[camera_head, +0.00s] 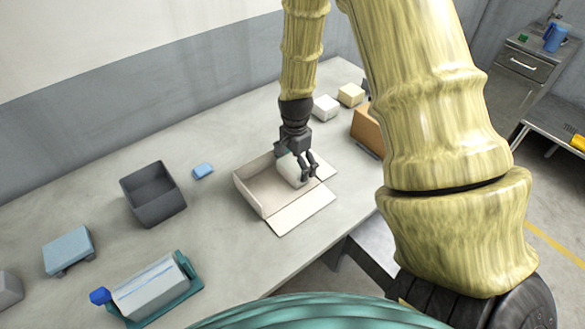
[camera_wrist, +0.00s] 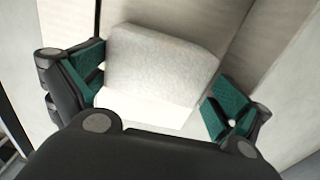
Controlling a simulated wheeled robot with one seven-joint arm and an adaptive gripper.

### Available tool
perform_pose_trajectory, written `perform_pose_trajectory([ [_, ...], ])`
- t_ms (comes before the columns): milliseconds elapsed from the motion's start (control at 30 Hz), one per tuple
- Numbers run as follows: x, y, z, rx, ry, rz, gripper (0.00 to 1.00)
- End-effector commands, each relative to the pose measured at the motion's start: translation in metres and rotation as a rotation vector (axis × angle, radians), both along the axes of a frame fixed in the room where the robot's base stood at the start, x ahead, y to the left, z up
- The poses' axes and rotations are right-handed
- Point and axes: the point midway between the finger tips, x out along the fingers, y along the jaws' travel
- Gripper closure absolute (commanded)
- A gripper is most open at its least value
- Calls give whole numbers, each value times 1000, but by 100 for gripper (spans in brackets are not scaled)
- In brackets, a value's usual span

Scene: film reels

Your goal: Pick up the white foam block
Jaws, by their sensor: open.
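The white foam block (camera_wrist: 163,62) is in the wrist view between the two green-padded fingers of my gripper (camera_wrist: 160,95). The fingers are open, with a visible gap to the block on the right side and a smaller one on the left. In the head view my gripper (camera_head: 308,172) reaches down into an open cardboard box (camera_head: 255,192) on the table. The white foam block (camera_head: 288,170) shows there partly behind the fingers, inside the box. Its lower part is hidden in the head view.
A dark grey bin (camera_head: 153,193), a small blue block (camera_head: 203,171) and a teal-based device (camera_head: 150,290) are on the table to the left. A white block (camera_head: 326,108), a cream block (camera_head: 351,94) and a brown box (camera_head: 367,130) are behind on the right. Box flaps lie open.

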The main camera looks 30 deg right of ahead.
Motion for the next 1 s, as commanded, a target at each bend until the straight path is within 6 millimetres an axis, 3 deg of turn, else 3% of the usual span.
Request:
perform_pose_trajectory([
  [400, 0, 0, -9, 0, 0, 1, 0],
  [600, -1, 0, -9, 0, 0, 0, 28],
  [1000, 0, 0, -6, 0, -1, 0, 28],
])
